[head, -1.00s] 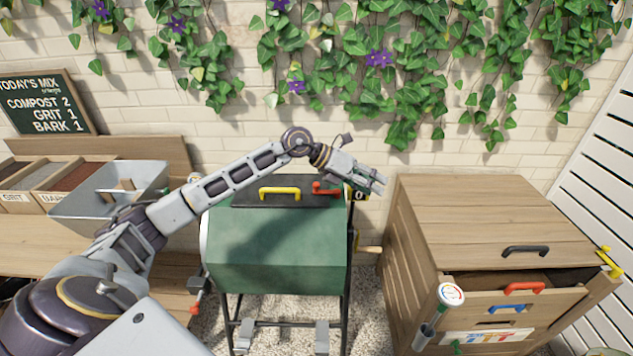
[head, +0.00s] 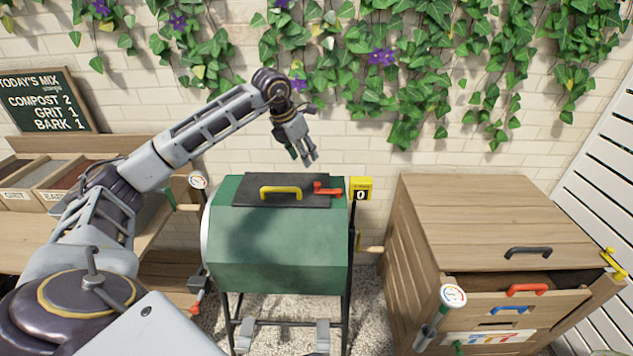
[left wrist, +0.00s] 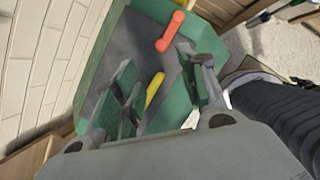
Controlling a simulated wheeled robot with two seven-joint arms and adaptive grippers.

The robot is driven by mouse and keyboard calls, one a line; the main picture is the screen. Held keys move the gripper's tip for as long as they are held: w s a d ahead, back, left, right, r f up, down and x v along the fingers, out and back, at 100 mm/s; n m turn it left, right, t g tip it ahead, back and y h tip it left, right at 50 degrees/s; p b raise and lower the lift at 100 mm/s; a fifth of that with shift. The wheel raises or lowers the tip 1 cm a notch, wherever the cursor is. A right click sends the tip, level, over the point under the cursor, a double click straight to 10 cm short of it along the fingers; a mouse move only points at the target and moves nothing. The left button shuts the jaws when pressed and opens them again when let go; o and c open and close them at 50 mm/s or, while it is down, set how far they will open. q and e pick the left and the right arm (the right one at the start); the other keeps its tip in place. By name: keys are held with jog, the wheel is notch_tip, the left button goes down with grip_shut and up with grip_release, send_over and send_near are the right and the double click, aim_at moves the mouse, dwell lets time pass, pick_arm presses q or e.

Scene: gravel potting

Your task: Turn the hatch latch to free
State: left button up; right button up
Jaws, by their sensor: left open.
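The red hatch latch (head: 327,190) sits at the right end of the dark hatch (head: 250,199) on top of the green drum (head: 280,250). It lies roughly along the picture's left-right line. A yellow handle (head: 281,191) is on the hatch, left of the latch. My left gripper (head: 306,158) is open and empty, above and behind the hatch, apart from the latch. In the left wrist view the red latch (left wrist: 170,30) shows beyond the open fingers, and the yellow handle (left wrist: 154,90) shows between them. My right gripper is not in view.
A yellow counter box (head: 360,189) reading 0 stands right of the drum. A wooden cabinet (head: 480,215) with a partly open drawer is at the right. Labelled bins (head: 40,180) are at the left, partly behind my arm. The ivy wall is behind.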

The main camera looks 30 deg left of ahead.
pick_arm(q)
send_near(317, 183)
jog(key=f, duration=0.2)
jog(key=x, duration=0.2)
jog(key=p+x, duration=0.1)
jog(key=x, duration=0.1)
jog(key=shift+w+d+f, duration=0.15)
jog(key=shift+w+d, duration=0.05)
jog(key=shift+w, duration=0.15)
jog(key=shift+w+f, duration=0.3)
jog(key=shift+f, duration=0.6)
jog(key=shift+w+f, duration=0.1)
jog(key=shift+c, duration=0.6)
jog(key=c, duration=0.7)
grip_shut()
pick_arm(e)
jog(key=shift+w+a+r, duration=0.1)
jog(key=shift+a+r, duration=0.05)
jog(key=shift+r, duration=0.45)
